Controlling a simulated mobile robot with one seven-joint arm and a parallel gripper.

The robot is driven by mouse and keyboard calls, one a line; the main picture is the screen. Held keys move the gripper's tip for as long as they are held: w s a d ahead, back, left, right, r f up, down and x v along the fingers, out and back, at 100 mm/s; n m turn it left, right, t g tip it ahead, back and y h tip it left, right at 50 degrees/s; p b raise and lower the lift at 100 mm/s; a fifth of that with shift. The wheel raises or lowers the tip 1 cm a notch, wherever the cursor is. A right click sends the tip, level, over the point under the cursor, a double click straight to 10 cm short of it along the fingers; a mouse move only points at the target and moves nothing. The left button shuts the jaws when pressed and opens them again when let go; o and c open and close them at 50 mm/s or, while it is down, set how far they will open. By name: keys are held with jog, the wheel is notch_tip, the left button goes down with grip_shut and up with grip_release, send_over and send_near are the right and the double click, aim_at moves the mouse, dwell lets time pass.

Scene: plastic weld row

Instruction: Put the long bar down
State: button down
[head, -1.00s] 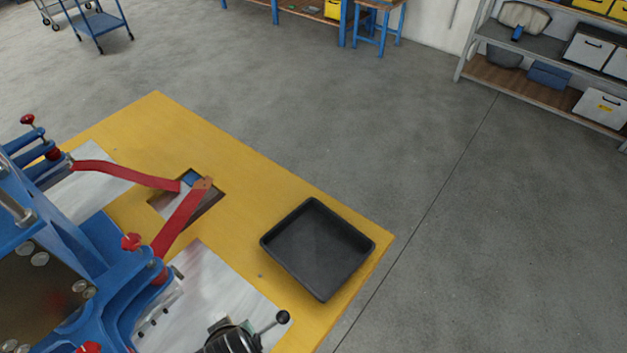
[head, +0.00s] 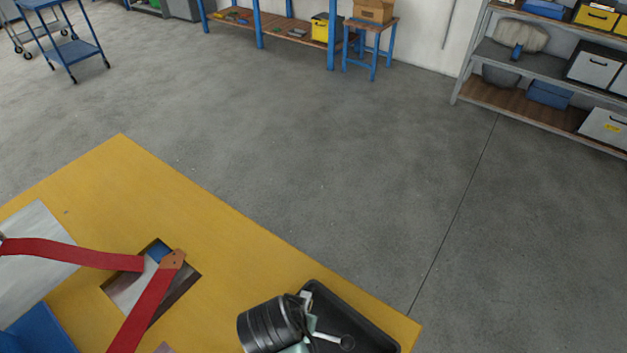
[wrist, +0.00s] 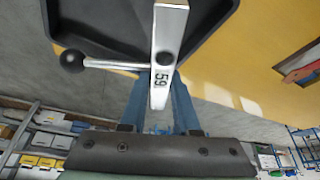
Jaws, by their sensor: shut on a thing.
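The long bar is a silver bar marked 59 (wrist: 169,30) in the wrist view. A thin side rod ending in a black ball (wrist: 72,60) projects to its left. My gripper (wrist: 160,88) is shut on the bar, with one blue finger at each side. In the head view the pale end of the bar (head: 305,299) and the ball knob (head: 347,343) show beside my dark wrist, over the black tray (head: 352,318). The tray (wrist: 110,38) lies behind the bar in the wrist view. Whether they touch I cannot tell.
The yellow table (head: 215,245) has a rectangular cutout (head: 185,290) with red arms (head: 75,252) reaching over it, left of the tray. A pale sheet (head: 35,250) lies at the left. Open floor (head: 300,150) lies beyond, with shelves (head: 540,70) at the back right.

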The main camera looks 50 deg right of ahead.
jog(key=shift+m, duration=0.3)
jog(key=f, duration=0.5)
jog(key=shift+s+d+f, duration=0.2)
jog(key=shift+s+d, duration=0.05)
jog(key=shift+w+f+b, duration=0.1)
jog(key=shift+f+b, duration=0.2)
jog(key=shift+f, duration=1.95)
jog(key=shift+f, duration=0.1)
jog(key=c, duration=0.6)
grip_release()
jog(key=shift+f, duration=0.1)
jog(key=shift+c, duration=0.2)
